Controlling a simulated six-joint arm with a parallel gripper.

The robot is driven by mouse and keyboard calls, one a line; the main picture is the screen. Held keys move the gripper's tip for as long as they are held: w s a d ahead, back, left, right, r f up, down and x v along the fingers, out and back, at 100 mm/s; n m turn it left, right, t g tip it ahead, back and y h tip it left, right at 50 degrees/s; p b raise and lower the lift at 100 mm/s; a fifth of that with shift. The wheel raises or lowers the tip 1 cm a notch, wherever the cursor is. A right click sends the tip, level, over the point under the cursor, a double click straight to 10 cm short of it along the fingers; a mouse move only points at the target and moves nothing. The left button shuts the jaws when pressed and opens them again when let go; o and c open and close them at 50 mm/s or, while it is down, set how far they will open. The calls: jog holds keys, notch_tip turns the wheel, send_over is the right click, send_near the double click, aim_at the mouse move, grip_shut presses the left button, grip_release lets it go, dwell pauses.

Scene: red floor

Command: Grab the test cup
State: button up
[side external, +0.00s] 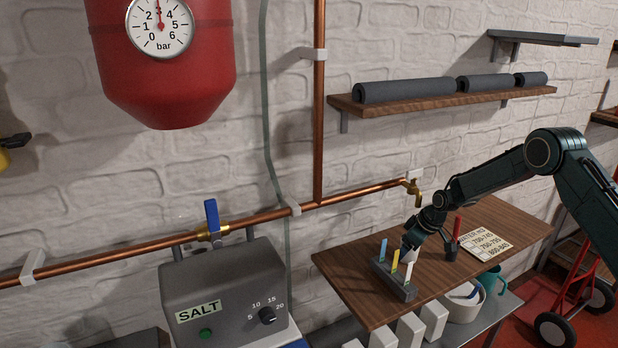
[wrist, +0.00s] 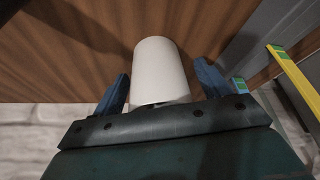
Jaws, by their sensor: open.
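The test cup (wrist: 160,68) is a plain white cylinder on the brown wooden table in the wrist view. My gripper (wrist: 161,78) is open, with one blue finger on each side of the cup and a visible gap on the left. The cup's near end is partly hidden by the gripper body. In the side view my gripper (side external: 411,245) is low over the table, behind the grey strip holder, and hides most of the cup there.
A grey holder (side external: 393,281) with blue, yellow and white strips stands close beside the gripper. A red-handled item (side external: 456,229) and a number card (side external: 483,239) are to the right. A brass tap (side external: 413,190) is above the table's back edge. The table's front right is clear.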

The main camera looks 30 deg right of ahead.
dwell(0.3)
jog(key=c, duration=1.2)
jog(key=shift+r, duration=0.3)
jog(key=shift+s, duration=0.1)
jog(key=shift+s+d, duration=1.95)
jog(key=shift+s, duration=2.95)
jog(key=shift+s+d, duration=2)
jog(key=shift+s, duration=2.85)
jog(key=shift+s+d, duration=1.95)
jog(key=shift+s, duration=2.95)
jog(key=shift+s, duration=0.1)
